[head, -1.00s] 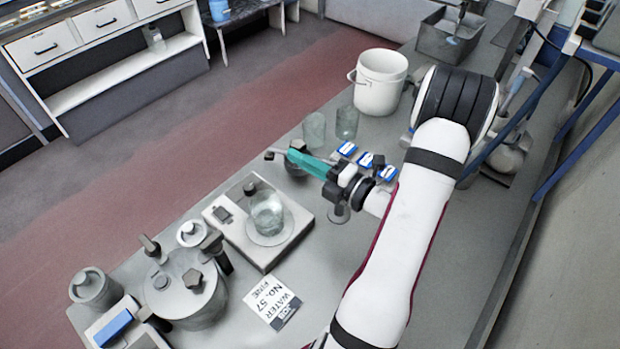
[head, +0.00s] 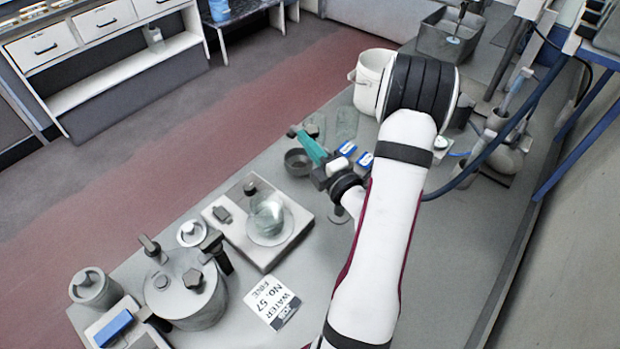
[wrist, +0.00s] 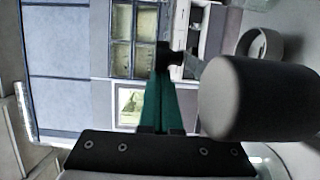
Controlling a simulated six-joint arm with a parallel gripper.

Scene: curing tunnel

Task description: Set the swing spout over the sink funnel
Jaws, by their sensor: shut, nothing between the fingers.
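The sink (head: 432,45) is a grey basin at the far right end of the bench in the head view. A thin dark swing spout (head: 461,14) stands at its back. A small pale round piece inside the basin, likely the funnel (head: 453,40), lies below the spout; I cannot tell whether they line up. My gripper (head: 296,134) has teal fingers and is shut and empty above the bench, well to the left of the sink and apart from it. The wrist view shows the teal fingers (wrist: 163,100) together, with a large grey rounded shape beside them.
A white bucket (head: 367,78) stands between my gripper and the sink, partly behind my arm. Glass beakers (head: 345,122), a dark bowl (head: 298,163) and blue-topped packets (head: 347,148) are near the gripper. A scale (head: 240,235) holds glassware. A lidded pot (head: 185,290) stands front left.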

